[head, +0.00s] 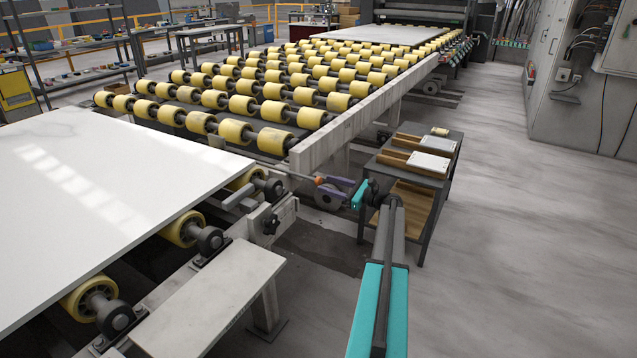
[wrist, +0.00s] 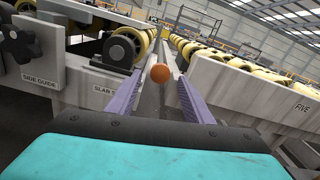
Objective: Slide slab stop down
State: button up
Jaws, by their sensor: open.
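The slab stop's lever shows as a grey bar with an orange ball knob (head: 319,181) at its end, in the gap between the two roller tables. In the wrist view the ball (wrist: 160,75) is centred between the purple fingers of my gripper (wrist: 161,80), with clear room on both sides. My gripper (head: 326,189) is open and reaches in from the right, its fingertips close to the ball. I cannot tell how far the ball lies between them. A partly hidden label starting "SLAB S" (wrist: 104,90) is on the frame to the left.
A large white slab (head: 90,190) lies on the near rollers. A black star knob (wrist: 20,45) stands above a "SIDE GUIDE" label at left. The far table's side rail (head: 345,133) runs behind the gap. A small cart (head: 447,150) stands right; floor beyond is clear.

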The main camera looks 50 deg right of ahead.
aim_at(318, 182)
jog(key=shift+x, duration=2.8)
jog(key=shift+c, duration=0.2)
jog(key=shift+d, duration=0.1)
grip_shut()
